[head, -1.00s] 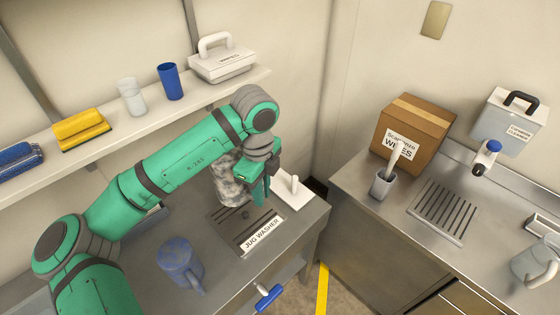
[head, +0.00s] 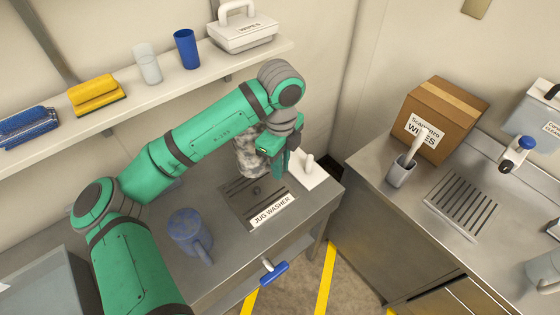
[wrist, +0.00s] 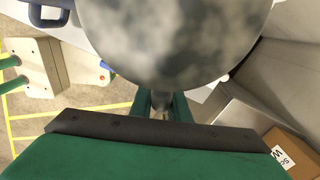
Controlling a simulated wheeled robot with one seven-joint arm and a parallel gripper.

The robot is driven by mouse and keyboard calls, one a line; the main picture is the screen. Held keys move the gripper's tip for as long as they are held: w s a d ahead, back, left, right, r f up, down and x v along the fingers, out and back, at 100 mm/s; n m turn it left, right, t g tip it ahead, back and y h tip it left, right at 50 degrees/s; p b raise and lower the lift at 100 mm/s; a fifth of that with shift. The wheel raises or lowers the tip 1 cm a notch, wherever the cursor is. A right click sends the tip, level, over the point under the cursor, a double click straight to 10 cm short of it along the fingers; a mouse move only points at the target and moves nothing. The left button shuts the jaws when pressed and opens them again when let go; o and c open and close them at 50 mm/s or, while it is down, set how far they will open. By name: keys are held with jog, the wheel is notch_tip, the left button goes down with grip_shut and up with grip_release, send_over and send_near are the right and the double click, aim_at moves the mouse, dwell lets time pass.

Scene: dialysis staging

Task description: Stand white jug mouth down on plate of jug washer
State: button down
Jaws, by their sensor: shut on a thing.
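The white jug (head: 248,152), mottled with grey, is partly hidden behind my gripper (head: 279,163) in the head view. My gripper is shut on it, apparently at the handle, at the back of the jug washer. The jug fills the top middle of the wrist view (wrist: 170,40), with the fingers (wrist: 163,105) just below it. The jug looks roughly upright along its length; I cannot tell which end its mouth is, or whether it touches the plate. The slotted dark plate of the jug washer (head: 240,192) lies in the counter, with a "JUG WASHER" label at its front.
A blue jug (head: 188,232) stands on the counter left of the plate. A white board with a peg (head: 312,174) is right of it. A shelf (head: 130,115) with sponges, cups and a wipes box runs behind. A cardboard box (head: 440,115) stands on the right counter.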

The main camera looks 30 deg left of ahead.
jog(key=shift+f, duration=7.55)
jog(key=c, duration=1.6)
grip_release()
notch_tip(320, 180, up, 11)
jog(key=shift+w+f, duration=0.1)
